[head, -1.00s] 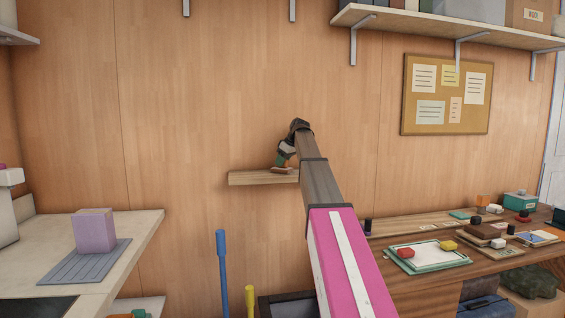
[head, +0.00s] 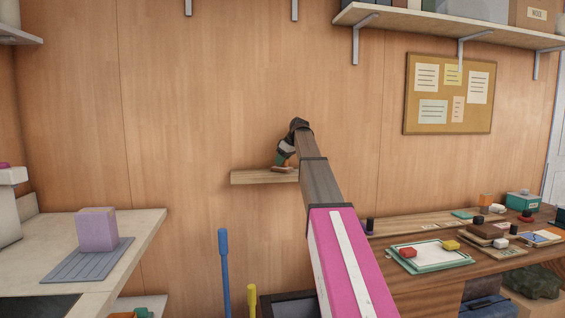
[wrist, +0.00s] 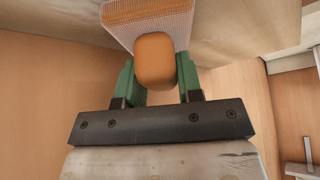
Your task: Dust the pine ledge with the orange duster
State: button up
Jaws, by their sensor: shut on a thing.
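The pine ledge (head: 250,178) is a short wooden shelf on the wall in the middle of the head view; my arm hides its right part. My gripper (wrist: 158,80) has green fingers and is shut on the orange handle of the duster (wrist: 155,58) in the wrist view. The duster's pale bristly head (wrist: 140,10) is against or very close to a wooden surface at the top of that view. In the head view the gripper (head: 283,160) and duster are small at the ledge's top, and exact contact cannot be told.
A counter with a lilac block (head: 97,229) on a grey mat stands at left. Blue (head: 223,270) and yellow (head: 251,302) poles rise below the ledge. A cluttered workbench (head: 390,268) is at right. A bracketed shelf (head: 420,22) hangs above. The wall around the ledge is bare.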

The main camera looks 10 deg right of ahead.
jog(key=shift+w, duration=0.6)
jog(key=shift+r, duration=0.2)
jog(key=shift+r, duration=2.4)
